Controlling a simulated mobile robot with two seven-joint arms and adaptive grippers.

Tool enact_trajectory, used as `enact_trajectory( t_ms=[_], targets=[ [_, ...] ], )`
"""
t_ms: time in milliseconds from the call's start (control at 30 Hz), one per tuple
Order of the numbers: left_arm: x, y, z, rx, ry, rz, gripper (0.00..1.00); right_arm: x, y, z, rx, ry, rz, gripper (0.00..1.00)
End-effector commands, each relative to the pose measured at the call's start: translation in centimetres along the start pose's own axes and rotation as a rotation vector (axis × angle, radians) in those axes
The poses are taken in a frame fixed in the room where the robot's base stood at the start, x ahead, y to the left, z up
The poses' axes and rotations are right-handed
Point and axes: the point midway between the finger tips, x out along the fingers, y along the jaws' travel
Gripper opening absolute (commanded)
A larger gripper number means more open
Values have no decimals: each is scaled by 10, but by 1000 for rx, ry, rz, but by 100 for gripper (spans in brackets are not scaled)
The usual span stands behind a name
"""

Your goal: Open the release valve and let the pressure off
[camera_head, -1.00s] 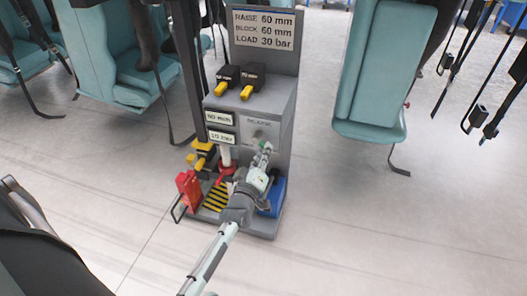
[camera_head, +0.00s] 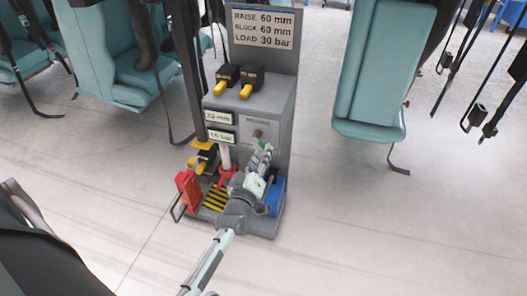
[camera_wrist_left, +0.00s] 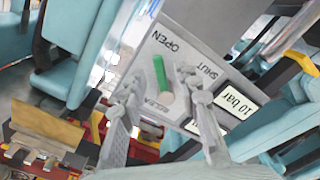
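The release valve's green lever (camera_wrist_left: 160,74) sits on a grey panel marked OPEN, SHUT and RELEASE. In the left wrist view it points towards OPEN. The valve also shows in the head view (camera_head: 258,134) on the front of the grey stand (camera_head: 282,115). My left gripper (camera_head: 265,151) is just in front of it. In the wrist view its two fingers (camera_wrist_left: 160,84) are apart, one on each side of the lever; contact is unclear. The upper display (camera_head: 219,116) reads about 20 mm, the lower (camera_head: 221,135) 10 bar. My right gripper is not in view.
Two black blocks with yellow handles (camera_head: 246,91) lie on the stand's ledge. A red wedge-like part (camera_head: 188,186), a yellow-black striped plate (camera_head: 216,197) and a blue box (camera_head: 278,195) are low down. Teal seats (camera_head: 380,75) stand either side.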

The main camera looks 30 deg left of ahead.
Motion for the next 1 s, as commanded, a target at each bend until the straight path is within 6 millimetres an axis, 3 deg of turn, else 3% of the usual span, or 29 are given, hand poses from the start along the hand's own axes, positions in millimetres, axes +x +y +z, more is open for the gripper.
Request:
enact_trajectory(
  t_ms=[200, 433, 600, 1000],
  targets=[
    [-50, -1, 1, 0, -3, -3, 32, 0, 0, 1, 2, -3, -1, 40],
    [-88, 0, 1, -1, -2, -2, 32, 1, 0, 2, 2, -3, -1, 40],
    [-99, 0, 0, -1, 0, 0, 32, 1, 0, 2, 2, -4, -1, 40],
    [-100, 0, 0, -1, -1, 0, 32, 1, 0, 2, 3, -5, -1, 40]
  ],
)
